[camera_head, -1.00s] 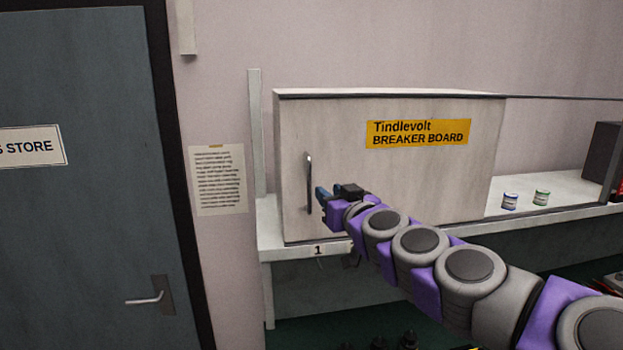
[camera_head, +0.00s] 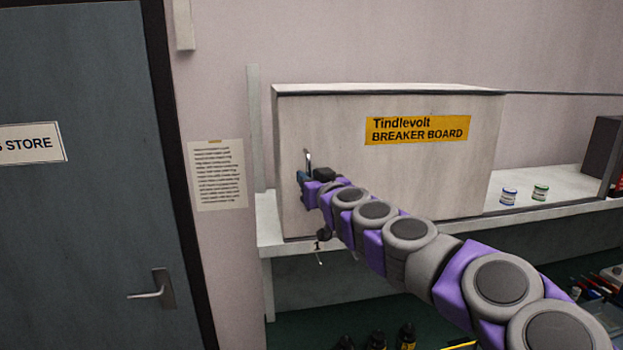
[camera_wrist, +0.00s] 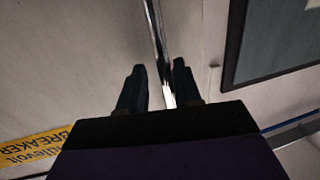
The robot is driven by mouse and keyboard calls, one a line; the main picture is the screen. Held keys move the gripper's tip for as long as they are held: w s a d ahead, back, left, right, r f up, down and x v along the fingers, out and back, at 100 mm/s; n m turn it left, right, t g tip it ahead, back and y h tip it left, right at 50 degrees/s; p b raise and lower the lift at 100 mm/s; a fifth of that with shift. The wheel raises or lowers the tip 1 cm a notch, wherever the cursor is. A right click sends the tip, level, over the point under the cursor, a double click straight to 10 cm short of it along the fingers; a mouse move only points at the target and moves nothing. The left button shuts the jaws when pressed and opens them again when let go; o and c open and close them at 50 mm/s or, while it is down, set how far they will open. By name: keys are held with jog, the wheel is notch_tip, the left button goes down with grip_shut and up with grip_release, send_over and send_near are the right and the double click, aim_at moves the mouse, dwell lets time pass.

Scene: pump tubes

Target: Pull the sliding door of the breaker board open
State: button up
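The breaker board (camera_head: 400,180) is a pale box with a flat front and a yellow label (camera_head: 418,129), standing on a shelf. Its vertical metal bar handle (camera_head: 308,158) is near the left edge of the front. My gripper (camera_head: 305,187) is at the handle and hides its lower part. In the wrist view, the handle (camera_wrist: 157,45) runs down between the two dark fingers of my gripper (camera_wrist: 160,85). The fingers are apart, with a gap visible on the left side of the bar. The sliding door looks closed.
A grey-white shelf (camera_head: 555,188) runs right from the board, with two small cans (camera_head: 509,196) on it. A blue-grey door (camera_head: 80,220) with a lever handle is at left. A notice (camera_head: 217,175) hangs between. Dark bottles (camera_head: 405,336) stand below the shelf.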

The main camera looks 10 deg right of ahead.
jog(key=shift+s+a+r, duration=0.1)
jog(key=shift+s+a, duration=0.05)
jog(key=shift+a, duration=0.3)
jog(key=shift+c, duration=0.9)
jog(key=shift+a, duration=0.15)
jog(key=shift+c, duration=0.8)
grip_shut()
jog(key=shift+d, duration=0.2)
